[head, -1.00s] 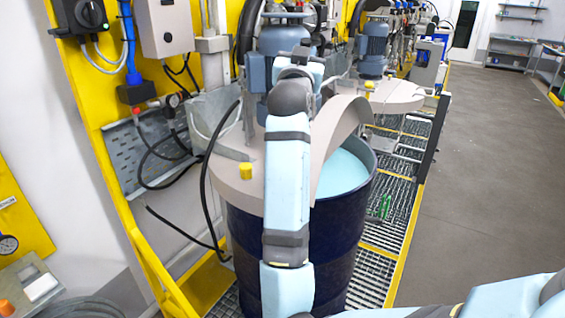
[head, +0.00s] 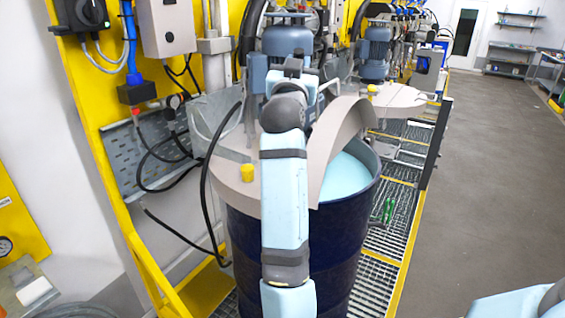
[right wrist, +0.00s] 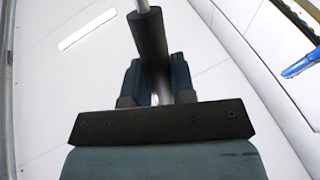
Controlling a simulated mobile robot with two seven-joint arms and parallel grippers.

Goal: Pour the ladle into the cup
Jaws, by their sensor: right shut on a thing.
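In the right wrist view my right gripper (right wrist: 155,90) is shut on the dark handle (right wrist: 148,45) of the ladle. A thin metal rod runs from the handle out of the top of the picture. The ladle's bowl is out of view, so I cannot see what is in it. I see no cup in either view. In the head view my left arm reaches up in front of a dark blue drum (head: 335,245). Its wrist is near the raised lid flap (head: 338,128), and its fingertips are hidden. My right gripper is outside the head view.
Light blue liquid (head: 345,178) shows in the drum's opening. A grey motor (head: 288,45) stands over the lid. A yellow frame with cables is at the left. A small bench (head: 25,285) is at lower left. Grey floor (head: 475,180) at the right is clear.

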